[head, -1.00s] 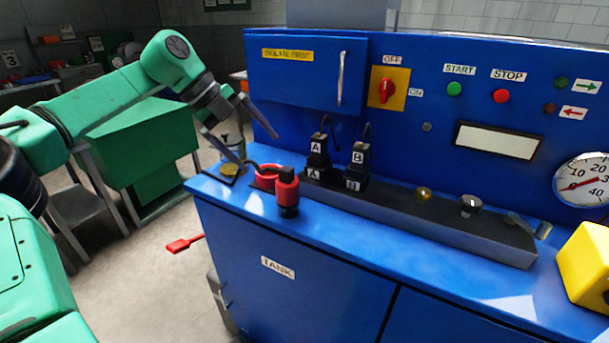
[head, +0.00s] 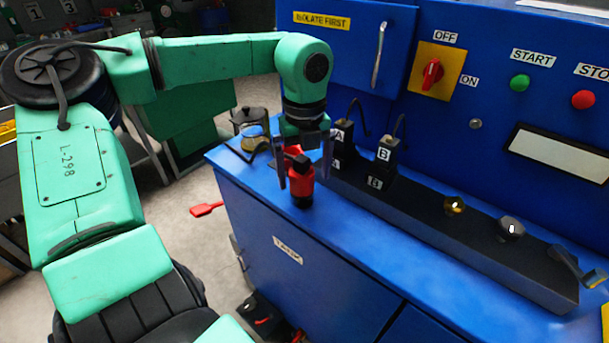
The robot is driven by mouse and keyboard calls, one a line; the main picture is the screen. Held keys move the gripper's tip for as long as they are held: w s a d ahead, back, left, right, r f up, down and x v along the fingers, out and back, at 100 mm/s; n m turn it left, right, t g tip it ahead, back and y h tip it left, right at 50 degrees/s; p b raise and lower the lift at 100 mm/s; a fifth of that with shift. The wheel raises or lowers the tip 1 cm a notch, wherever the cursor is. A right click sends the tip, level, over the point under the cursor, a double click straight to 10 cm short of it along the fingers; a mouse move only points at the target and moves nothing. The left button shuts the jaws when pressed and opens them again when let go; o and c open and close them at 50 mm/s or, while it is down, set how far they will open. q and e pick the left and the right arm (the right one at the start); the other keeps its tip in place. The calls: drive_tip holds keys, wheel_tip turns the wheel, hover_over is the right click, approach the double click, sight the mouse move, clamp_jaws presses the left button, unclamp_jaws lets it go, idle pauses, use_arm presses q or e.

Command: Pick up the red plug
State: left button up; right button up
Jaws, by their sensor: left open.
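The red plug (head: 300,184) stands upright on the blue bench top, near its front left edge. It is a red cylinder with a dark lower end. My left gripper (head: 304,176) points down over it and is open, one finger to the left of the plug and one to the right. I cannot tell whether either finger touches it. The gripper body partly hides the plug's cable and the red ring behind it. My right gripper is not in view.
Black plugs A (head: 343,136) and B (head: 385,155) stand close by at the right, in a dark strip (head: 420,210) with knobs. A red tool (head: 206,209) lies on the floor.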

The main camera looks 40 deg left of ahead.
use_arm(q)
drive_tip(key=shift+s+f, duration=0.1)
drive_tip(key=shift+f, duration=0.5)
drive_tip(key=shift+s+a+f, duration=0.15)
drive_tip(key=shift+a+f, duration=0.1)
drive_tip(key=shift+f, duration=0.2)
drive_tip(key=shift+d, duration=0.15)
drive_tip(key=c, duration=1.5)
clamp_jaws()
drive_tip(key=shift+r, duration=0.2)
